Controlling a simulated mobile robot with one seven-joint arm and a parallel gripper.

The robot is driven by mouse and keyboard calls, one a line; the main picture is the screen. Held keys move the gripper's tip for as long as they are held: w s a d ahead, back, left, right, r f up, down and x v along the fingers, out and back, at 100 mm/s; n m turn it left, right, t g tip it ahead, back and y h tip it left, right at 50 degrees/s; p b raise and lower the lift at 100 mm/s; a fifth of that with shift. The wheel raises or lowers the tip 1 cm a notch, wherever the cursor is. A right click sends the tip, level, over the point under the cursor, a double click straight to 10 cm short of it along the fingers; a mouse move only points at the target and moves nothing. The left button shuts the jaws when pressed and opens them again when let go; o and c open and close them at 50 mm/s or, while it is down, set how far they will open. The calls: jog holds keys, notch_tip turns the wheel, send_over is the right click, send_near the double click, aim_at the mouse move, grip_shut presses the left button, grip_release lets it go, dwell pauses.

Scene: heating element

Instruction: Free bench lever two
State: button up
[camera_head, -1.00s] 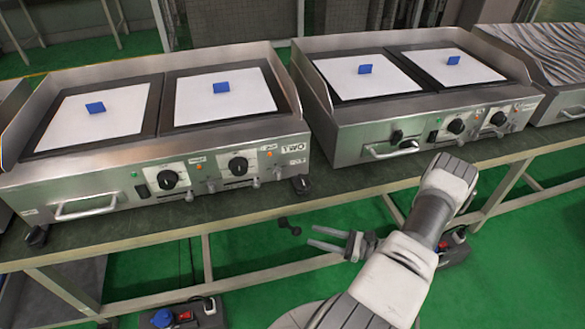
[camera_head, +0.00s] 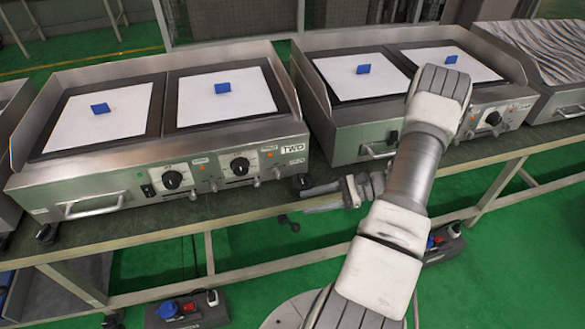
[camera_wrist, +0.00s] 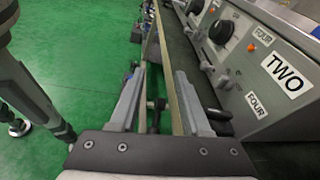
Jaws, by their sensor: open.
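A small black lever (camera_head: 289,222) is at the bench's front edge, below the right end of the griddle labelled TWO (camera_head: 240,185). In the wrist view the dark lever (camera_wrist: 154,106) shows between the two fingers, deeper than they are as far as I can judge. My gripper (camera_head: 306,202) is open, its grey fingers pointing left just right of the lever in the head view. The wrist view shows my gripper (camera_wrist: 159,78) with a clear gap between the fingers. I cannot tell whether either finger touches the lever. The TWO label (camera_wrist: 285,73) is right of the fingers.
The bench edge (camera_wrist: 163,50) runs between the fingers in the wrist view. A black foot (camera_head: 301,182) of the griddle is near the fingertips. A second griddle (camera_head: 345,140) stands to the right, partly behind my arm. Power boxes (camera_head: 188,308) are low down near the green floor.

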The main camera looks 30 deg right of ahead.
jog(key=w+a+r+n+g+h+p, duration=0.1)
jog(key=a+r+n+g, duration=0.4)
jog(key=r, duration=0.8)
jog(key=shift+a+n+h+p, duration=0.45)
jog(key=shift+n+h+p, duration=0.05)
jog(key=shift+p, duration=0.7)
jog(key=shift+c, duration=0.3)
